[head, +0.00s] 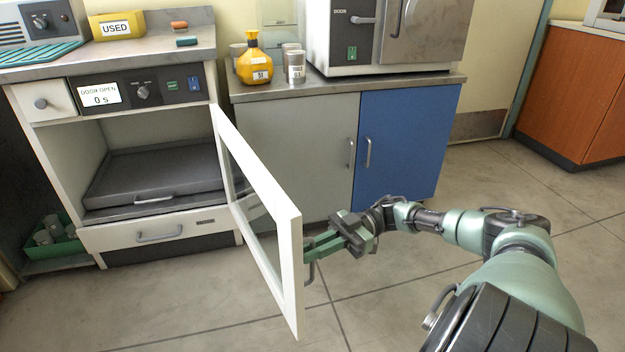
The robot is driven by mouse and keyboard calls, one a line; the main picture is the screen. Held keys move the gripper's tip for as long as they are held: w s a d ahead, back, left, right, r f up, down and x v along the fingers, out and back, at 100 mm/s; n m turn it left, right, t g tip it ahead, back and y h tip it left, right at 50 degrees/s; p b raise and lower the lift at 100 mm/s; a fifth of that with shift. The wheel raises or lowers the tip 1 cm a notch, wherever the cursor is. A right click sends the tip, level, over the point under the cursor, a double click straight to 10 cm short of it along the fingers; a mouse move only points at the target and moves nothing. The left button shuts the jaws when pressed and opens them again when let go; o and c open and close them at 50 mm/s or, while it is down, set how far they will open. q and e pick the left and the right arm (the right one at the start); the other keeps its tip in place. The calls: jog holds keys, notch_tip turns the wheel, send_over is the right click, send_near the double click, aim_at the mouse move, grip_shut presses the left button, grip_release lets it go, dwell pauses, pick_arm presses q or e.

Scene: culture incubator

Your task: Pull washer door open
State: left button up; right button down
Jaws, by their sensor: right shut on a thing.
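The washer door (288,225) has a white frame with a glass pane. It is swung wide open toward me from the right side of the washer (140,110). The washer's display (99,94) reads "DOOR OPEN". A dark rack (155,172) with a small handle lies inside. My right gripper (312,250) reaches in from the right and is shut on the door handle (309,273), on the far side of the door; the door edge partly hides its fingertips. My left gripper is not in view.
A grey and blue cabinet (300,140) stands behind the door, with a yellow flask (255,62), metal cups and an autoclave-like unit (385,35) on top. A yellow "USED" box (117,26) is on the washer's top. The floor in front is clear.

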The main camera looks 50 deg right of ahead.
jog(key=shift+f, duration=0.1)
jog(key=c, duration=1.5)
grip_release()
jog(key=shift+d, duration=0.1)
jog(key=v, duration=0.7)
jog(key=shift+s+d, duration=0.1)
jog(key=shift+d, duration=0.2)
